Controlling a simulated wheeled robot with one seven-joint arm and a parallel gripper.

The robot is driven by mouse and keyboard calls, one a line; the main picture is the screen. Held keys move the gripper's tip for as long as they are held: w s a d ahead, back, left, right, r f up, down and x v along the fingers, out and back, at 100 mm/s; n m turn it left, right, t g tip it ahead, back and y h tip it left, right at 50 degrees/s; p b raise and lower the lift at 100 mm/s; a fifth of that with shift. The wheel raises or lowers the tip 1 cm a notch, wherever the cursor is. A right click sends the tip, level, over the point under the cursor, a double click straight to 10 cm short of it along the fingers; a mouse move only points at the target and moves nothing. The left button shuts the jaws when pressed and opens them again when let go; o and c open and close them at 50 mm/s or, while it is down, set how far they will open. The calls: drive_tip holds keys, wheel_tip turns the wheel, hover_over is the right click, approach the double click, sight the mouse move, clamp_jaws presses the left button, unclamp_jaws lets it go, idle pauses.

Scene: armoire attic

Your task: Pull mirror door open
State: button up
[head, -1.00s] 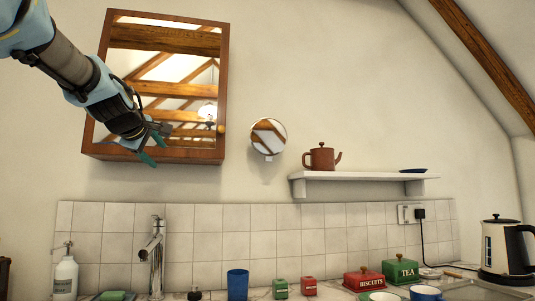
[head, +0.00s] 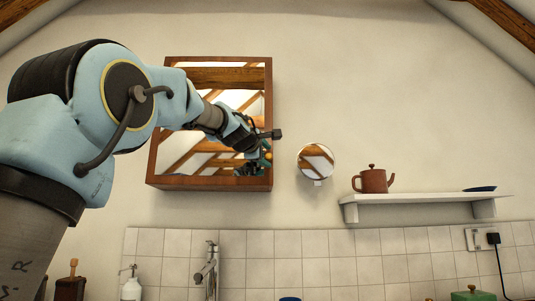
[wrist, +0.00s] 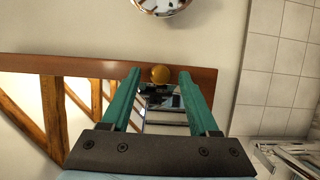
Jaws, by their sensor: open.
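The mirror door (head: 220,78) is the front of a wooden-framed wall cabinet, and it looks shut. Its mirror reflects roof beams and my arm. A round brass knob (wrist: 160,74) sits on the wooden frame (wrist: 60,64) near the door's right edge. My gripper (wrist: 158,82) is open with green fingers. In the wrist view the knob shows between and just beyond the fingertips; I cannot tell whether they touch it. In the head view my gripper (head: 262,155) is in front of the door's lower right part, and the knob is a small spot there.
A small round mirror (head: 316,161) is on the wall just right of the cabinet. Further right a white shelf (head: 425,201) holds a brown teapot (head: 373,180) and a dark dish (head: 480,189). A tap (head: 209,265) and soap bottle (head: 131,285) stand below.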

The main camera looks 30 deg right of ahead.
drive_tip(key=shift+w+d, duration=0.35)
clamp_jaws()
idle(0.4)
idle(0.9)
